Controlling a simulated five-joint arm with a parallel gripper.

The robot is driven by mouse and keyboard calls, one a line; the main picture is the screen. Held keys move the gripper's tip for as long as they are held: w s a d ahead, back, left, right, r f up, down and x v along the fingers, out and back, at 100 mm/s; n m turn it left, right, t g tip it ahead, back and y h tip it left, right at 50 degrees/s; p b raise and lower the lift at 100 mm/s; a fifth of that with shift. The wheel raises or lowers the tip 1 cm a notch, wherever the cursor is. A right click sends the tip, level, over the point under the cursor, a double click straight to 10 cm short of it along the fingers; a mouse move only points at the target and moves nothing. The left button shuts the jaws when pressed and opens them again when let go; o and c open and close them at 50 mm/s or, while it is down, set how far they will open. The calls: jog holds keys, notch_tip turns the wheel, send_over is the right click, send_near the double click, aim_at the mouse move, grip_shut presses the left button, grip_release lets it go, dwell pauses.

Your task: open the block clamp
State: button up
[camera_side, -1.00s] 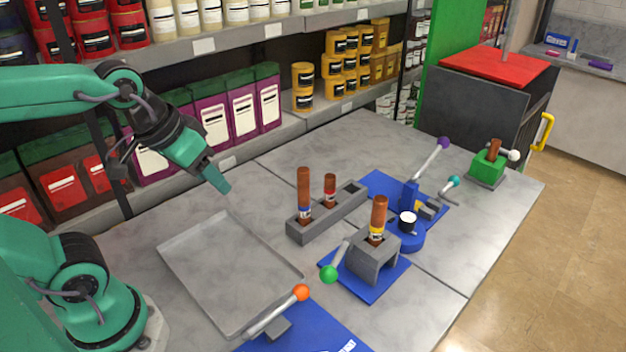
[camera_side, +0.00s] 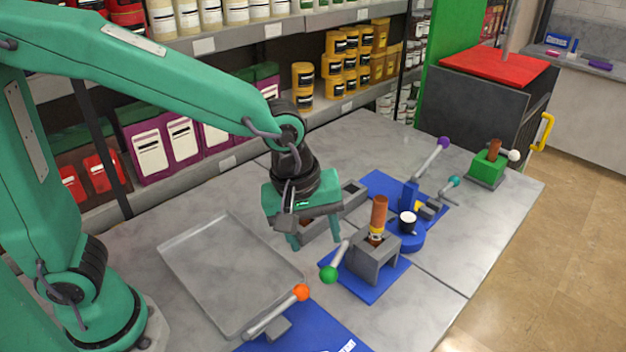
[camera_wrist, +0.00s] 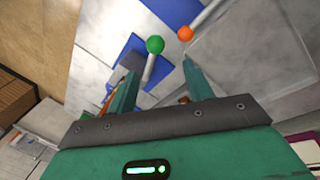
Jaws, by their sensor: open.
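The block clamp is most likely the grey block (camera_side: 372,264) on a blue plate, with a brown-handled piece (camera_side: 379,212) upright in it. Its lever, ending in a green ball (camera_side: 328,274), leans out from the block's left side. My gripper (camera_side: 315,240) hangs open above and behind the green ball, fingers pointing down, with nothing between them. In the wrist view the green ball (camera_wrist: 155,45) and lever show between and beyond my fingers (camera_wrist: 158,70), apart from them. My gripper hides most of the grey holder behind it.
An orange-ball lever (camera_side: 302,292) on a blue plate stands at the front. An empty grey tray (camera_side: 180,270) lies left. A purple-ball lever (camera_side: 443,143), a teal-ball lever (camera_side: 453,182) and a green clamp (camera_side: 487,166) are to the right. Shelves line the back.

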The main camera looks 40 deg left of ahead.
aim_at(327, 270)
jog(key=shift+d+f+n, duration=0.3)
jog(key=shift+d+f, duration=0.05)
jog(key=shift+d, duration=0.3)
jog(key=shift+f, duration=0.1)
jog(key=shift+x, duration=3.8)
jog(key=shift+c, duration=0.4)
grip_shut()
